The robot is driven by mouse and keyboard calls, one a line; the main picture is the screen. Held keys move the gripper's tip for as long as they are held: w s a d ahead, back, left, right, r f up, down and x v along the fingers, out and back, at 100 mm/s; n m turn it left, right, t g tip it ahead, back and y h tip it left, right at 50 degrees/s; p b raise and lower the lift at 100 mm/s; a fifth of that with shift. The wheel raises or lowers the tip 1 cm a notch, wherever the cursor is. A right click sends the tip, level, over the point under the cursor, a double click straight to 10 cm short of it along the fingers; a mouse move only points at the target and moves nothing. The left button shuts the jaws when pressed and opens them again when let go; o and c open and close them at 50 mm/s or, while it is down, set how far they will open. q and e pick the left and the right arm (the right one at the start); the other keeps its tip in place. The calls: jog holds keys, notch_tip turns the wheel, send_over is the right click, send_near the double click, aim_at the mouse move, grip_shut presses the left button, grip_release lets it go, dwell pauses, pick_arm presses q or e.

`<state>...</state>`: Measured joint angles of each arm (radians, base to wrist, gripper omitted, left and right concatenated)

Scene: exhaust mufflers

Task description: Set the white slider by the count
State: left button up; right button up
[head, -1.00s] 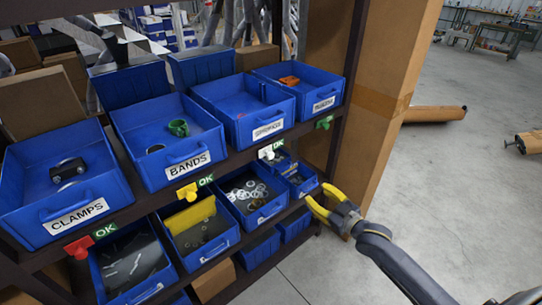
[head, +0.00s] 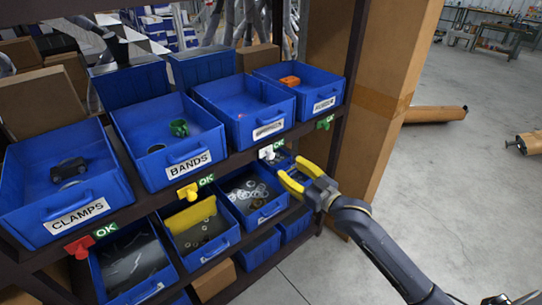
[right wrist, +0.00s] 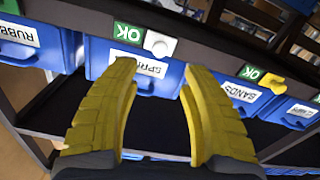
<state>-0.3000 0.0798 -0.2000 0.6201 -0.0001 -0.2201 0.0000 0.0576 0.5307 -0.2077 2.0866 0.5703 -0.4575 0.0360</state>
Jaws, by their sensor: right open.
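The white slider (head: 267,155) sits on the shelf edge below the third upper bin (head: 245,112). A green OK tag (head: 279,144) shows beside it. My right gripper (head: 291,171) has yellow fingers, open and empty, in front of the shelf just below and right of the slider. In the right wrist view the picture is upside down, and the white slider (right wrist: 160,45) shows just beyond and between the open fingertips (right wrist: 160,72), apart from them. My left gripper is not in view.
Red (head: 79,247), yellow (head: 188,193) and green (head: 325,122) sliders line the same shelf edge. Lower bins, one with pale rings (head: 250,193), lie close under the right gripper. A cardboard box (head: 385,110) stands right of the rack. The floor (head: 455,215) at right is open.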

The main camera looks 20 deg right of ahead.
aim_at(273, 156)
jog(key=x, duration=1)
grip_shut()
dwell(0.4)
